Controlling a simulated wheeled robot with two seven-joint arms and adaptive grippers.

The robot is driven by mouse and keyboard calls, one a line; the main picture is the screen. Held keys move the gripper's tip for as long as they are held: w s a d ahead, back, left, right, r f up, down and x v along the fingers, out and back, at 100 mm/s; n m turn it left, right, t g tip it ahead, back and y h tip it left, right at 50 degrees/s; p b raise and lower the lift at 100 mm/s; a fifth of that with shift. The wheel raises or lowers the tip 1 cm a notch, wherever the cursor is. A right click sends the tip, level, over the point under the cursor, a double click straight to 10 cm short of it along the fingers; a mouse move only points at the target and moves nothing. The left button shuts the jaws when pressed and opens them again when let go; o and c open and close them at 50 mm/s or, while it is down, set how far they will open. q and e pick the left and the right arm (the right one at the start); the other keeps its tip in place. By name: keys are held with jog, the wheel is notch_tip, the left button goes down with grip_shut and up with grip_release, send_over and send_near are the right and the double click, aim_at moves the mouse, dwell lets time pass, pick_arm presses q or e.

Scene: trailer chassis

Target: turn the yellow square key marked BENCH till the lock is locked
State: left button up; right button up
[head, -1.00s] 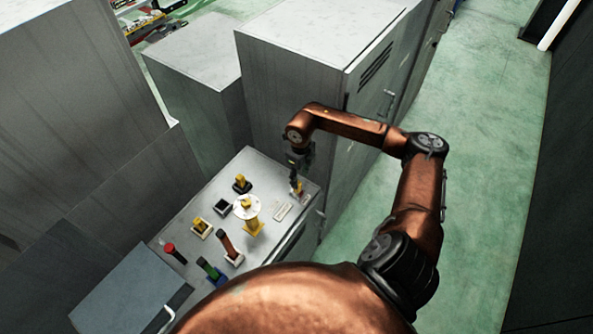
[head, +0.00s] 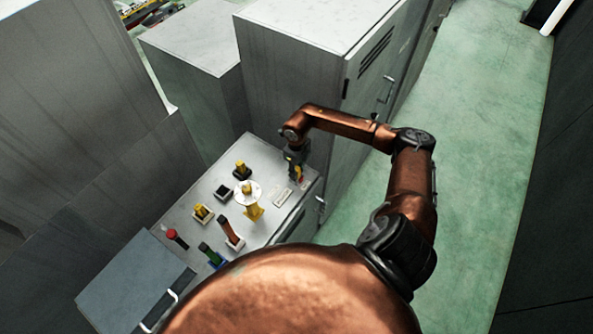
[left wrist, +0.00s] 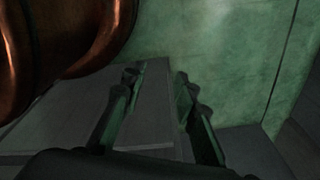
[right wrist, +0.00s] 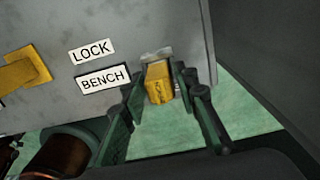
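The yellow square key (right wrist: 158,84) stands on the grey panel top right of the white BENCH label (right wrist: 104,79), under the LOCK label (right wrist: 91,51). It also shows, small, in the head view (head: 299,174), near the panel's far right corner. My right gripper (right wrist: 160,72) points at the panel with one finger on each side of the key. Its fingers are apart, and narrow gaps seem to show beside the key; contact is unclear. A grey metal piece shows just beyond the key. My left gripper (left wrist: 158,72) is open and empty, seen only in the left wrist view.
A tall grey cabinet (head: 290,75) rises behind. Green floor (head: 480,150) is free at right.

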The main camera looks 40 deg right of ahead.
jog(key=shift+c, duration=0.8)
jog(key=c, duration=0.3)
grip_shut()
pick_arm(q)
jog(key=shift+w+r+p, duration=0.3)
jog(key=shift+r+p, duration=0.1)
jog(key=shift+r, duration=0.05)
pick_arm(e)
jog(key=m, duration=0.3)
jog(key=shift+m, duration=0.3)
